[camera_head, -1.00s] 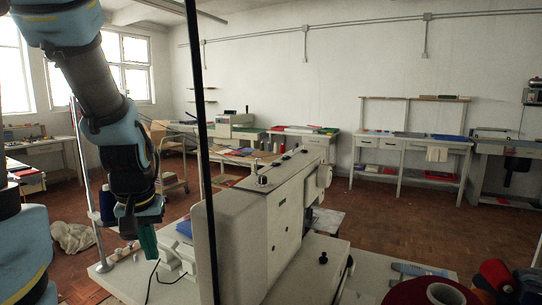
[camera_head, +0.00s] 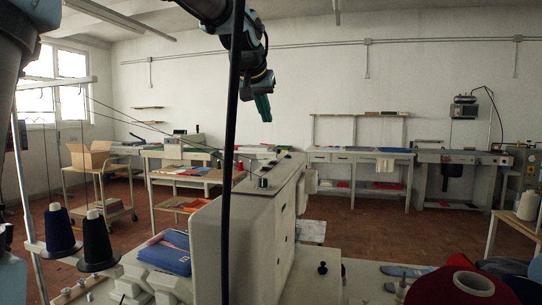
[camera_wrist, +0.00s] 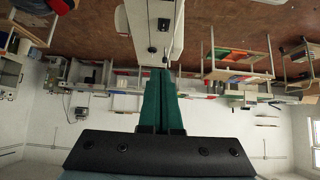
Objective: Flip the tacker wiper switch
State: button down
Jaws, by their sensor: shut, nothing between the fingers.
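A large cream sewing machine (camera_head: 262,238) stands in the middle of the head view, with a dark knob (camera_head: 263,183) on its top. Its top also shows in the wrist view (camera_wrist: 142,14), with dark fittings (camera_wrist: 163,24) on it. I cannot tell which small part is the tacker wiper switch. My gripper (camera_head: 265,118) hangs high above the machine, well apart from it, with its green fingers pointing down. In the wrist view the fingers (camera_wrist: 162,72) are together, with nothing between them. A dark upright bar partly hides the machine in the head view.
Blue and black thread cones (camera_head: 97,242) stand on a rack at left. A blue folded stack (camera_head: 165,256) lies beside the machine.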

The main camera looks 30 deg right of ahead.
jog(key=p, duration=0.4)
send_over(273, 162)
notch_tip(273, 162, down, 7)
jog(key=shift+a+r, duration=0.1)
notch_tip(273, 162, down, 2)
jog(key=shift+f, duration=0.25)
jog(key=shift+f+p, duration=0.3)
jog(key=shift+f, duration=0.55)
jog(key=shift+w+f+b, duration=0.15)
jog(key=shift+f+b, duration=0.2)
jog(key=shift+b, duration=0.2)
jog(key=shift+r, duration=0.1)
